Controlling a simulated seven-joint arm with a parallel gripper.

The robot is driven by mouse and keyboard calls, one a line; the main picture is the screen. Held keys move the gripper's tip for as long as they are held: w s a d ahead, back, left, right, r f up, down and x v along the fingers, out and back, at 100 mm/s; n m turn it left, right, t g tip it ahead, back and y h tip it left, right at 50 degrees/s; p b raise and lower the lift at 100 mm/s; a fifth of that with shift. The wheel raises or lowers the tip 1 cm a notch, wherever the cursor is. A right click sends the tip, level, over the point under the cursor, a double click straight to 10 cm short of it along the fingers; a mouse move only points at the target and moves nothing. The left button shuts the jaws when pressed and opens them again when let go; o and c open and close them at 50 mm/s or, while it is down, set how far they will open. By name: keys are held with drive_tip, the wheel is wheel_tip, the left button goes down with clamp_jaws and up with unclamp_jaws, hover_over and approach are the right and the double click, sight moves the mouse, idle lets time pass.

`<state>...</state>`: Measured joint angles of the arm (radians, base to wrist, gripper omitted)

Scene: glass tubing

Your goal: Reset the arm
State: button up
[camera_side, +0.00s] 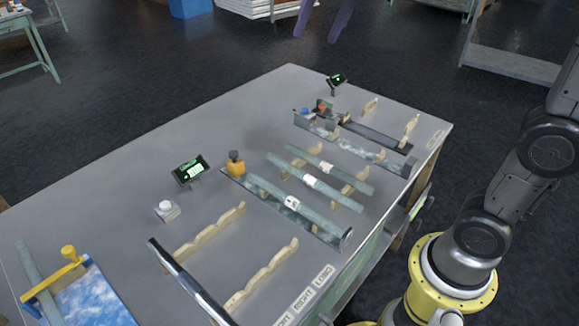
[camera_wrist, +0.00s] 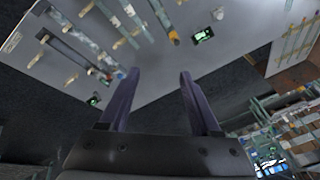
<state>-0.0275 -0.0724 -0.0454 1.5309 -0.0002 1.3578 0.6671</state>
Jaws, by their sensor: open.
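My gripper (camera_wrist: 159,75) shows in the wrist view with two purple fingers apart and nothing between them. In the side view the tips of my gripper (camera_side: 324,16) hang at the top edge, beyond the far side of the grey table (camera_side: 110,150) and apart from everything on it. On the table, glass tubes (camera_side: 318,184) lie across wooden notched racks (camera_side: 352,185) in the middle. One long tube (camera_side: 290,205) lies along a tray with an orange-topped block (camera_side: 235,163).
A small green-lit display (camera_side: 190,170) and a white button box (camera_side: 167,210) stand on the table. A blue cloudy board with a yellow handle (camera_side: 70,265) is at front left. The table's back left is clear.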

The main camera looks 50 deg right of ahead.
drive_tip(key=s+f+n+t, duration=0.1)
drive_tip(key=s+f+n, duration=0.35)
drive_tip(key=s, duration=0.95)
drive_tip(key=s+d+f+n, duration=0.1)
drive_tip(key=s+f+n, duration=0.2)
drive_tip(key=f, duration=0.9)
drive_tip(key=shift+s+f, duration=0.15)
drive_tip(key=shift+s, duration=0.95)
